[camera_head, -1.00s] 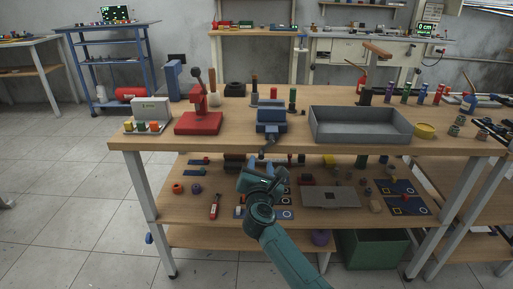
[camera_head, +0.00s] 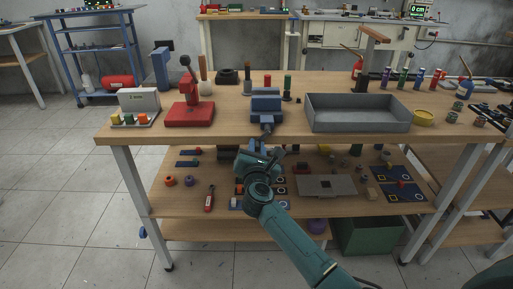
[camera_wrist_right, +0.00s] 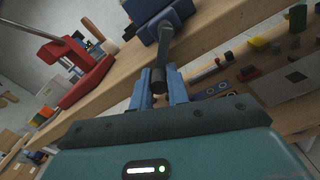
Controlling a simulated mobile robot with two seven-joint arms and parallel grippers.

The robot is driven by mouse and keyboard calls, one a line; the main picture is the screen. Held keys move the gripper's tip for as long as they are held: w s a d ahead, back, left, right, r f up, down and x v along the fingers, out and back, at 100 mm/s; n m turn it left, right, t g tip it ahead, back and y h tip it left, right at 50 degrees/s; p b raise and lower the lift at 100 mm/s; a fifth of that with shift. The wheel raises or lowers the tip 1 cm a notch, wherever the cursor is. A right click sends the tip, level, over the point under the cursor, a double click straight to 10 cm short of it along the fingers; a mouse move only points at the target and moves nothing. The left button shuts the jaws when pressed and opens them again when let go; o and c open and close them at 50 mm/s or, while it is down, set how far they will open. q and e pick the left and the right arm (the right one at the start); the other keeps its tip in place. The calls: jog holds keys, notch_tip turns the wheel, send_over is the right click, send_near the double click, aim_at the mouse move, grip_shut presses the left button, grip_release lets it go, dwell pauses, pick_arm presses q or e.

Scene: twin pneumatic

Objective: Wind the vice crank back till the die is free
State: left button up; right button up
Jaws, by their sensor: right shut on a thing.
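The blue vice (camera_head: 266,106) stands at the front edge of the workbench, and it also shows at the top of the right wrist view (camera_wrist_right: 158,14). Its dark crank (camera_wrist_right: 178,42) hangs down from the front, over the bench edge. My right gripper (camera_wrist_right: 161,88) is shut on the crank's handle (camera_wrist_right: 159,79), with one blue finger on each side of it. In the head view the right gripper (camera_head: 265,151) is just below the bench edge, under the vice. I cannot make out the die in the vice's jaws. My left gripper is not in view.
A red press (camera_head: 189,110) stands left of the vice, and a grey tray (camera_head: 358,126) stands to its right. Dark and coloured posts stand behind the vice. The lower shelf (camera_head: 335,208) below my right gripper holds several small parts and a grey plate (camera_head: 326,186).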

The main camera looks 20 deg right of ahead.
grip_shut()
